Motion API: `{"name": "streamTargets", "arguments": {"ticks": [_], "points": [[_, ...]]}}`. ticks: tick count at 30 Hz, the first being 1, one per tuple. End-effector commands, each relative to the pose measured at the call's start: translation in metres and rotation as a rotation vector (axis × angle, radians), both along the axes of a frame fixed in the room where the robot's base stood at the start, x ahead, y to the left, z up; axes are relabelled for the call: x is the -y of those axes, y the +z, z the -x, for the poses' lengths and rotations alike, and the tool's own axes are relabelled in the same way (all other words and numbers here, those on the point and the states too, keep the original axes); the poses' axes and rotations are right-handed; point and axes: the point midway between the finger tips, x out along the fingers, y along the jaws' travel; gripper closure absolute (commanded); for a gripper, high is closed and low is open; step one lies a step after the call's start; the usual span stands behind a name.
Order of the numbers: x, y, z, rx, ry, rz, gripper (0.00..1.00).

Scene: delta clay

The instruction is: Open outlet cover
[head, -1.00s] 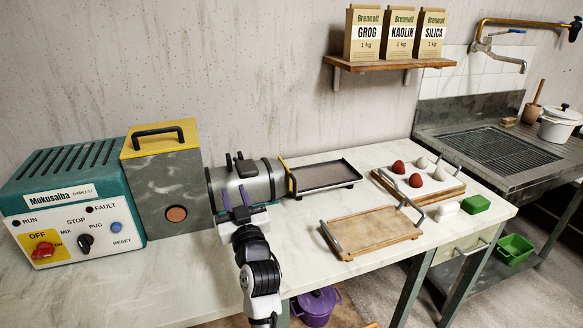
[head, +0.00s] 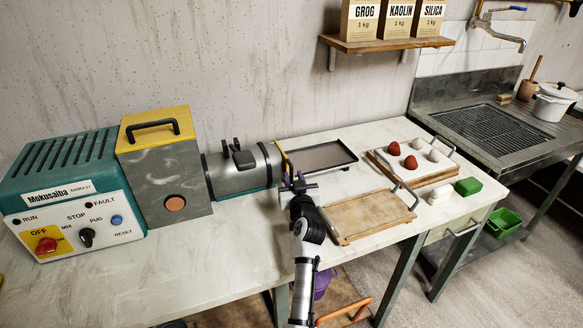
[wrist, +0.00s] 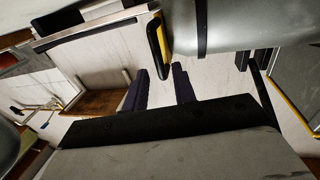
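The machine's grey metal barrel (head: 236,172) lies horizontally on the bench and also shows at the top of the wrist view (wrist: 222,22). At its right end is the outlet cover, a thin plate with a yellow edge (head: 281,158); the plate appears to be across the barrel's end. In the wrist view a yellow and black piece (wrist: 158,46) stands at the barrel's end, just beyond the fingers. My gripper (head: 297,181) is in front of the outlet end. Its two dark purple fingers (wrist: 161,88) are apart, with nothing visible between them.
A dark-rimmed tray (head: 318,158) lies right of the outlet. A wooden board with metal handles (head: 365,214) lies in front of it. A tray with red and white balls (head: 414,160) is farther right. The machine's control box (head: 72,190) stands left; the front bench is clear.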

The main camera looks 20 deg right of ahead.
Motion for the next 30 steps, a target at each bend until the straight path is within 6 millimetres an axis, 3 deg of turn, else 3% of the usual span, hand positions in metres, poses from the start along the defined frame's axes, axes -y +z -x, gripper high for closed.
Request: {"name": "streamTargets", "arguments": {"ticks": [3, 9, 20, 26, 30], "points": [[0.002, 0.002, -0.018, 0.000, 0.001, 0.000, 0.73], [0.005, 0.001, -0.034, 0.000, 0.002, 0.000, 0.73], [0.005, 0.000, -0.037, 0.000, 0.001, 0.000, 0.73], [0.005, 0.000, -0.037, 0.000, 0.001, 0.000, 0.99], [0.005, 0.000, -0.037, 0.000, 0.001, 0.000, 1.00]]}}
